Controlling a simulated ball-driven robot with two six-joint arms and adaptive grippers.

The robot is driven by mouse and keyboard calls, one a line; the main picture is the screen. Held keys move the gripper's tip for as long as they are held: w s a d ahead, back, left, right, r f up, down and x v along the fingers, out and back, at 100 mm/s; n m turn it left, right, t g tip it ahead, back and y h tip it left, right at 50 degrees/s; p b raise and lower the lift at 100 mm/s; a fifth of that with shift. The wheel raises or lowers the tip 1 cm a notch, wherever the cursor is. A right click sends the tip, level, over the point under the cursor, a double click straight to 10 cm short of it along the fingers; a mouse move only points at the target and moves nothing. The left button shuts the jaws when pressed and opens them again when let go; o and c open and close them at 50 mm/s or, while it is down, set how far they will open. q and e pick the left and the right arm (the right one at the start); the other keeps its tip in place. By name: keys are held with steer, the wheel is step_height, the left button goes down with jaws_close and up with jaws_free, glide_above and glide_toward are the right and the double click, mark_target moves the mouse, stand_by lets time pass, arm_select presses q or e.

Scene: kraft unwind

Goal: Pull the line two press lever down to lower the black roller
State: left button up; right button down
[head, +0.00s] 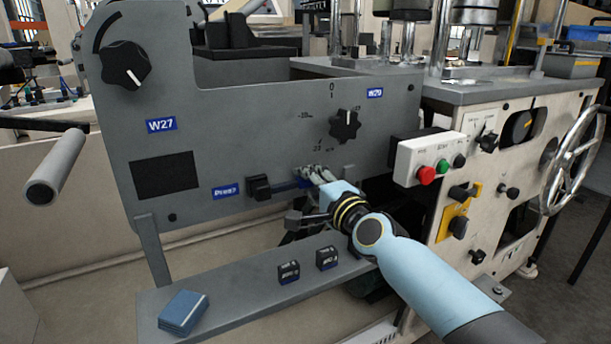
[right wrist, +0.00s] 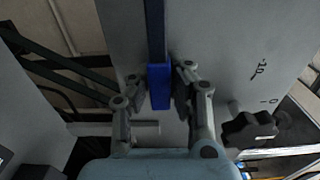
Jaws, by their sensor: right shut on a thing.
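The press lever has a black pivot block (head: 258,187) beside a blue label that seems to read "Press" (head: 227,192). Its dark blue bar (head: 288,185) runs right, roughly level, to my right gripper (head: 314,175). In the right wrist view, the blue lever grip (right wrist: 160,86) lies between the fingers of my right gripper (right wrist: 162,92), which is shut on it. The fingers hide part of the lever's end in the head view. I cannot make out the black roller. My left gripper is not in view.
The grey panel (head: 240,130) bears black knobs (head: 126,65) and (head: 345,125). A white button box (head: 430,158) juts out to the right of my gripper. Below, a grey shelf (head: 235,290) holds small dark boxes (head: 288,272) and a blue stack (head: 183,312).

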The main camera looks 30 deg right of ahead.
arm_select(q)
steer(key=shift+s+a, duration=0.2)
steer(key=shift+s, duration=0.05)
arm_select(e)
steer(key=shift+f, duration=0.2)
steer(key=c, duration=1.2)
jaws_free()
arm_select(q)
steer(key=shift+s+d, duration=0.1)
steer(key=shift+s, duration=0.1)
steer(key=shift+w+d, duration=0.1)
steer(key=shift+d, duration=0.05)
arm_select(e)
steer(key=shift+s, duration=0.1)
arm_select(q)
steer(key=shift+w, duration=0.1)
arm_select(e)
steer(key=s, duration=0.7)
steer(key=shift+s+d, duration=0.15)
steer(key=shift+s, duration=0.05)
